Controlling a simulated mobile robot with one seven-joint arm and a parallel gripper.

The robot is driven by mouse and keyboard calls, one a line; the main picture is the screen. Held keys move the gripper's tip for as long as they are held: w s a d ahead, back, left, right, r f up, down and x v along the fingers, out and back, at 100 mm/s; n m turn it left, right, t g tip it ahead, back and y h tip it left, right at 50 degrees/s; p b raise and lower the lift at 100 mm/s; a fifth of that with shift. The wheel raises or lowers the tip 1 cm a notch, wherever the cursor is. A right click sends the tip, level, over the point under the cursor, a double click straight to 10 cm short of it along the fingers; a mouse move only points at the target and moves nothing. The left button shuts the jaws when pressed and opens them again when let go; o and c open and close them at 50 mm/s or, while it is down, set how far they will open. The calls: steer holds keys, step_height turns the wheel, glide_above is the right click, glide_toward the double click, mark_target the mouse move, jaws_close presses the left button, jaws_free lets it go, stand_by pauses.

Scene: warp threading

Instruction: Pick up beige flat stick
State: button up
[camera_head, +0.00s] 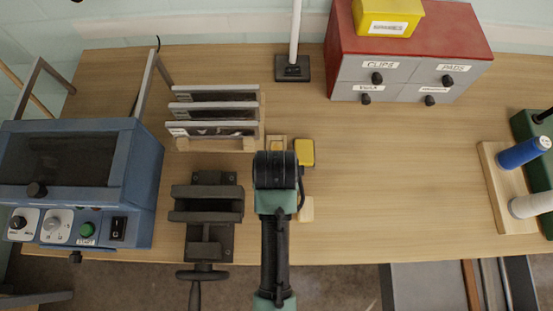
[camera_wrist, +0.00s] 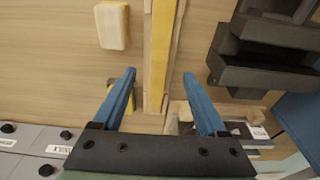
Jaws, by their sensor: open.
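The beige flat stick (camera_wrist: 160,45) shows in the wrist view as a long yellowish strip on a pale wooden holder (camera_wrist: 147,65). It runs from the top edge down between my fingers. In the head view my arm hides most of it, and only the holder's far end (camera_head: 277,142) shows. My gripper (camera_wrist: 160,75) has two blue fingers, open, one on each side of the strip, with clear gaps to it. Nothing is held. I cannot tell how high the fingertips are above the stick. In the head view the fingers are hidden beneath my wrist.
A dark vise (camera_head: 207,205) stands close left of my arm. A rack of framed panels (camera_head: 212,115) is behind it. A yellow item (camera_head: 305,152) and a pale block (camera_head: 306,210) lie right. The red drawer cabinet (camera_head: 410,45) stands behind.

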steer(key=shift+w+f+p, duration=0.15)
steer(key=shift+w+f, duration=0.15)
steer(key=shift+f, duration=0.75)
steer(key=shift+w+f+p, duration=0.15)
steer(key=shift+w+f, duration=0.15)
steer(key=shift+f, duration=0.75)
steer(key=shift+w+f+p, duration=0.15)
steer(key=shift+w+f, duration=0.15)
steer(key=shift+f, duration=0.75)
jaws_close()
